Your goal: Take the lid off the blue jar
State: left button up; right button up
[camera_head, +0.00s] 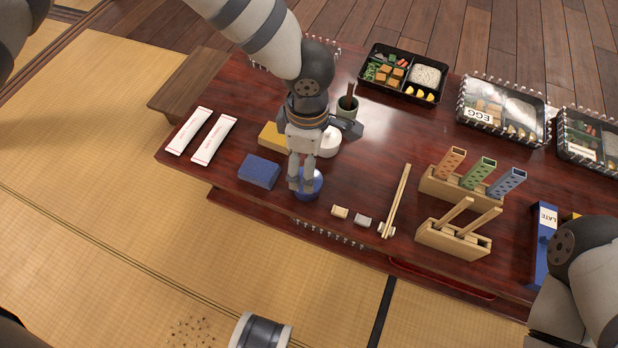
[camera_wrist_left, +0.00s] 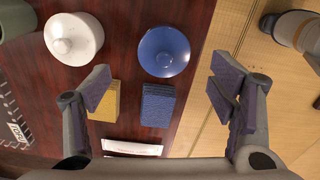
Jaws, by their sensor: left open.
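The blue jar (camera_head: 314,188) stands near the front edge of the dark red table, partly hidden behind my left gripper. From above in the left wrist view, its round blue lid (camera_wrist_left: 164,50) with a small knob is on it. My left gripper (camera_head: 301,188) is open and points down over the jar. In the left wrist view its fingers (camera_wrist_left: 162,88) are wide apart with nothing between them, and the lid appears beyond the fingertips. Contact with the lid does not show. My right arm is at the lower right, its gripper out of view.
A blue block (camera_head: 259,172), a yellow block (camera_head: 272,136) and a white lidded jar (camera_head: 330,141) stand close by. A green cup (camera_head: 347,107) is behind. Small pieces, chopsticks (camera_head: 397,200) and wooden holders (camera_head: 452,240) lie to the right. Lunch boxes (camera_head: 403,75) line the back.

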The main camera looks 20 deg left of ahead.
aim_at(317, 176)
pick_arm(q)
jog(key=f, duration=0.1)
jog(key=f+b, duration=0.1)
jog(key=f, duration=0.3)
jog(key=shift+s+f+b, duration=0.1)
jog(key=shift+s+b, duration=0.2)
jog(key=c, duration=1)
